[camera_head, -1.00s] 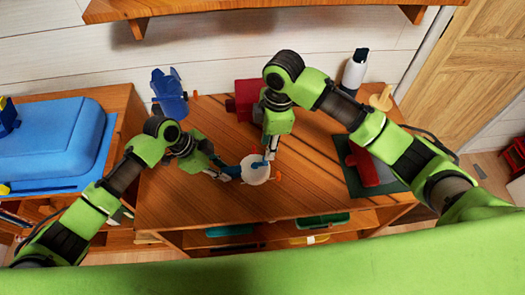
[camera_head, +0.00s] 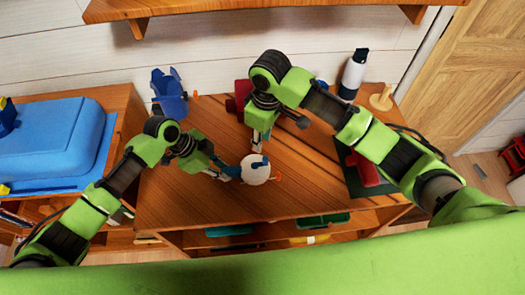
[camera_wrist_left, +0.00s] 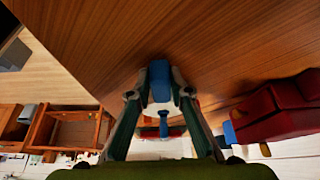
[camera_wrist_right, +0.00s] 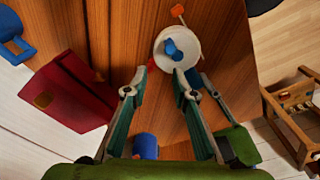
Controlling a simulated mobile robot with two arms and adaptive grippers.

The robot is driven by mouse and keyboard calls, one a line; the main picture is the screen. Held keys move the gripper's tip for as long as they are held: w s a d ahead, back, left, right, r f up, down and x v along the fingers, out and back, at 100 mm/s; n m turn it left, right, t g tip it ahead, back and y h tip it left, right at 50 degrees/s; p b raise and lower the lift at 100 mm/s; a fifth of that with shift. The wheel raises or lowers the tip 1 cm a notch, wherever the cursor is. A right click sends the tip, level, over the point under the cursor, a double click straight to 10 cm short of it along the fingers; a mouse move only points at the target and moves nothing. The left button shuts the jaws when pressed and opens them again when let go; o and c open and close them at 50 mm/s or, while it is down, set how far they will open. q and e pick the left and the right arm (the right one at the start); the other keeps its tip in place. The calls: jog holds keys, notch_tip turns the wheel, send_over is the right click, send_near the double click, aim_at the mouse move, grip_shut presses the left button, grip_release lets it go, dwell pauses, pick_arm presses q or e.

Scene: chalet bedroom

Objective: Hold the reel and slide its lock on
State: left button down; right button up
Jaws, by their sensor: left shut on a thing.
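The white round reel (camera_head: 255,174) is over the desk near its front edge. A blue piece (camera_head: 259,161), which looks like the lock, sits on its top face; I cannot tell how far it is slid on. The reel and blue piece also show in the right wrist view (camera_wrist_right: 165,58). My left gripper (camera_head: 232,172) is shut on the reel's blue side part (camera_wrist_left: 160,80). My right gripper (camera_head: 257,146) is open and empty. Its fingertips (camera_wrist_right: 156,88) are apart from the reel, beside its wall side.
A red box (camera_wrist_right: 75,92) stands by the wall behind my right gripper. A blue holder (camera_head: 170,93) is at the back left. A red thing (camera_head: 367,172) lies on a dark green mat at right, near a white bottle (camera_head: 354,75). The front left desk is clear.

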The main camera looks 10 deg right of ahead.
jog(key=shift+w+a+f+m+t+h, duration=0.15)
jog(key=shift+w+a+f+m, duration=0.35)
jog(key=shift+f+m, duration=1.15)
jog(key=shift+w+a+f+m+t+h, duration=0.1)
jog(key=shift+w+a+f+m+t, duration=0.1)
jog(key=shift+w+f+m, duration=1.05)
jog(key=shift+w+a+f+m+t+h, duration=0.15)
jog(key=shift+w+a+f+m, duration=0.15)
jog(key=shift+f+m, duration=1.75)
jog(key=shift+r, duration=0.1)
grip_shut()
